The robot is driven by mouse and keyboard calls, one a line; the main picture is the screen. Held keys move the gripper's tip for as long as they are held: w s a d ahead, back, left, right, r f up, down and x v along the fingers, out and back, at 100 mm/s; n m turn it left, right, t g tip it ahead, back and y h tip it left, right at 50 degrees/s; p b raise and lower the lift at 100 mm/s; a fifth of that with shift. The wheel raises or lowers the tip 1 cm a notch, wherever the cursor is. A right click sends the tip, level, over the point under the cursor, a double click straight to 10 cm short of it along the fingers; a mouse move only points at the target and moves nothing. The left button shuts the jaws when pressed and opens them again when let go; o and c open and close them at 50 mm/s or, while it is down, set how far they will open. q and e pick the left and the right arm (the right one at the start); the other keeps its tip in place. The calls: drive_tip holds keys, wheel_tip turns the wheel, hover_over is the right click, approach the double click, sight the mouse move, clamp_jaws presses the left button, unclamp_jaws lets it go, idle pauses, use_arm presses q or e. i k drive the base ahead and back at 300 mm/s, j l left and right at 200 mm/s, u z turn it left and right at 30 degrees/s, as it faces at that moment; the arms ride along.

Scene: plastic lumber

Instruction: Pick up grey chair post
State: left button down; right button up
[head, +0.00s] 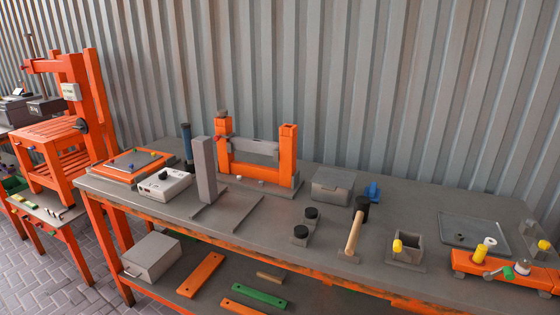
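A grey post (205,172) stands upright on the left half of the workbench (400,188). It is a square, light grey bar on what looks like a thin dark frame on the bench top. I take it for the grey chair post. It stands in front of an orange frame (287,160) with a grey crosspiece (254,148). Neither of my grippers shows in the head view, so nothing is seen touching the post.
A white control box (165,183) and a dark blue upright tool (187,145) stand left of the post. Black-topped cylinders (311,214), a mallet (355,230) and a grey box (332,187) lie to the right. A lower shelf holds orange (201,275) and green boards (259,296).

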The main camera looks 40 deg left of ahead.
sight(202, 145)
drive_tip(key=u, duration=1.7)
